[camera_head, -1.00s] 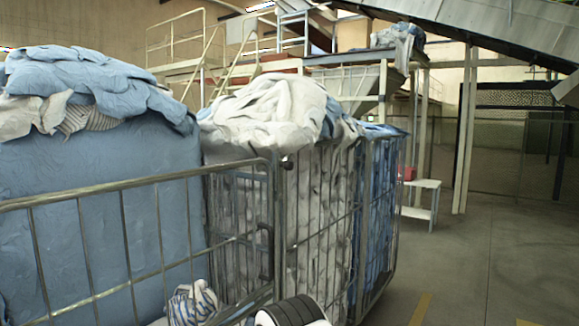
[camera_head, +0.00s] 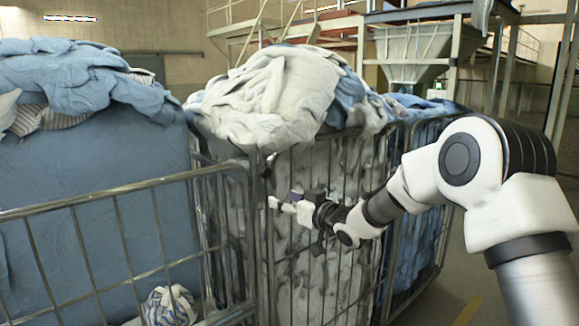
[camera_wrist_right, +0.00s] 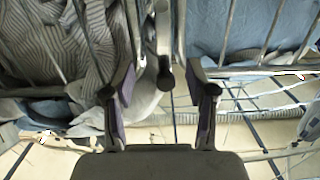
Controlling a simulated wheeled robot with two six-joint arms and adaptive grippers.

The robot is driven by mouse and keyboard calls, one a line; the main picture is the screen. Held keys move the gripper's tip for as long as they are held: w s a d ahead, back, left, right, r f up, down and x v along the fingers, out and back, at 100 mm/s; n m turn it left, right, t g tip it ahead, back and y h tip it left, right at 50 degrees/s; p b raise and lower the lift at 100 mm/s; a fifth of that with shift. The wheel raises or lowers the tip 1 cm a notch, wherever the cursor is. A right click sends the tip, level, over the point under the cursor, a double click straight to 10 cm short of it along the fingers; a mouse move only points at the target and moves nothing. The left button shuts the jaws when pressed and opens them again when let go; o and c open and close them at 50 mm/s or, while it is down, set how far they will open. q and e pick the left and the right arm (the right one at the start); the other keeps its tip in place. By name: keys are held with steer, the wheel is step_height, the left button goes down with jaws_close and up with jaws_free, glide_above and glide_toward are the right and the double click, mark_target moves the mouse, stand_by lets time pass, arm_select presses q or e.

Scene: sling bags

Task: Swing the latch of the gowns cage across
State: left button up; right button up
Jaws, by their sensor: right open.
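The wire cage in the middle (camera_head: 250,290) is heaped with pale and blue cloth; no label shows which cage is the gowns one. A dark latch (camera_head: 266,172) sits high at the cage's front corner post. In the right wrist view a dark lever with a round knob (camera_wrist_right: 165,72), likely this latch, hangs down between the fingers. My right gripper (camera_head: 274,203) is at the cage front, just below the latch in the head view. In the wrist view the gripper (camera_wrist_right: 160,84) is open, with fingers on either side of the lever; contact is not clear. My left gripper is not in view.
A lower wire gate or rail (camera_head: 95,200) stands at the left before a large blue-covered load (camera_head: 90,240). A bundle of striped cloth (camera_head: 170,305) lies low inside it. Another cage with blue cloth (camera_head: 415,235) stands at the right, behind my arm. Floor is clear at far right.

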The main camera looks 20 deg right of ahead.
mark_target(268, 172)
step_height(268, 172, up, 6)
steer(key=shift+t, duration=0.4)
steer(key=p+x, duration=0.4)
steer(key=x, duration=0.2)
steer(key=shift+w+a, duration=0.25)
steer(key=shift+w, duration=0.05)
steer(key=shift+w+a+f, duration=0.1)
steer(key=shift+w+a, duration=0.1)
steer(key=shift+w, duration=0.05)
steer(key=shift+s+a, duration=0.1)
steer(key=shift+a, duration=0.1)
steer(key=shift+d, duration=0.1)
jaws_close()
